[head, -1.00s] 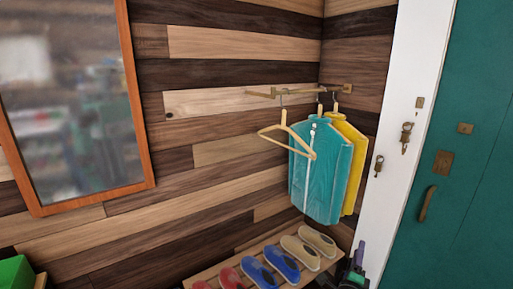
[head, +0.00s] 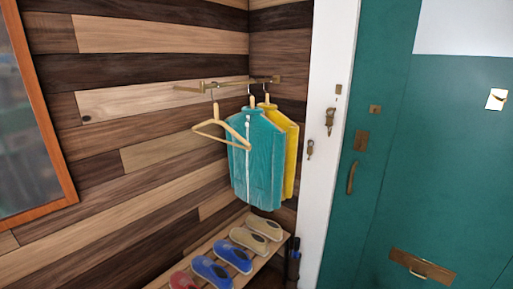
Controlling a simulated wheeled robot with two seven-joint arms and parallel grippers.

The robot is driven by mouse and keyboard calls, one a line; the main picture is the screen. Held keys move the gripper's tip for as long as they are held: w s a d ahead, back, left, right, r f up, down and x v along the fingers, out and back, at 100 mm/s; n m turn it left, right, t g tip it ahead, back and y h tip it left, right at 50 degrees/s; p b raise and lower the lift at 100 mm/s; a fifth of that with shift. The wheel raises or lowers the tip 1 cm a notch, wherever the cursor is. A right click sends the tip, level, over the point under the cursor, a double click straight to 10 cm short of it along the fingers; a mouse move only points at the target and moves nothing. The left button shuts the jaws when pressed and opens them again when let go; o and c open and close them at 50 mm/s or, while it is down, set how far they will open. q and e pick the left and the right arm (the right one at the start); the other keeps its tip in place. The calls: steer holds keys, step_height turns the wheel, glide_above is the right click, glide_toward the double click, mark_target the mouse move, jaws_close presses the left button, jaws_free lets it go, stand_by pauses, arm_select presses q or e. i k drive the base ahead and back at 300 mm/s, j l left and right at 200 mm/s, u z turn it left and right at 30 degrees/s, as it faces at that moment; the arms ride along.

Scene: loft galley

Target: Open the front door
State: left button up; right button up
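The front door (head: 395,170) is teal and fills the right side of the head view. It looks closed against the white door frame (head: 330,150). A brass pull handle (head: 352,177) is upright near its left edge, with a brass lock plate (head: 362,140) above it and a smaller brass plate (head: 375,109) higher up. A brass mail slot (head: 422,265) sits low on the door. Keys (head: 330,120) appear to hang on the white frame, with a smaller brass piece (head: 310,149) lower left. Neither of my grippers is in view.
A wooden rack with several shoes (head: 233,254) stands low along the plank wall, left of the door. A teal jacket (head: 257,160), a yellow garment (head: 289,150) and an empty hanger (head: 220,133) hang above it. A framed mirror (head: 28,130) is at far left.

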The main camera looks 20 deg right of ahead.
mark_target(431, 182)
steer(key=z, duration=1.95)
